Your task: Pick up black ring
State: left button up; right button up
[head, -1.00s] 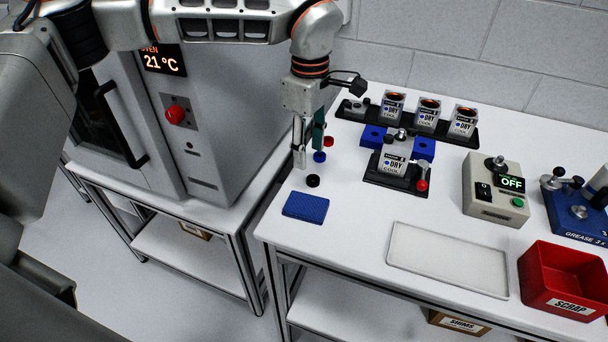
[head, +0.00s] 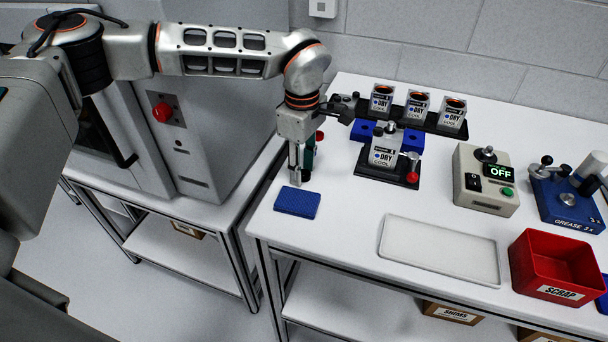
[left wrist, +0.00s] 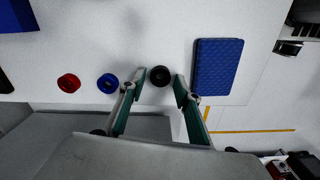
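The black ring (left wrist: 160,76) lies on the white table in the left wrist view, between the tips of my open left gripper (left wrist: 160,86), with a small gap on each side. A blue ring (left wrist: 107,83) and a red ring (left wrist: 68,83) lie in a row to its left. In the head view my left gripper (head: 301,177) points down just behind the blue pad (head: 297,202). Its fingers mostly hide the black ring there, and the blue ring is hidden too. The red ring (head: 319,136) shows behind the gripper. My right gripper is not in view.
The blue pad (left wrist: 217,67) lies close to the right finger in the left wrist view. In the head view a black fixture (head: 387,172) with a can stands right of the gripper. A pale tray (head: 440,250) and a red scrap bin (head: 556,270) are farther right.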

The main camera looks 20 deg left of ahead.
pick_arm(q)
jog(key=c, duration=0.5)
jog(key=shift+o, duration=0.2)
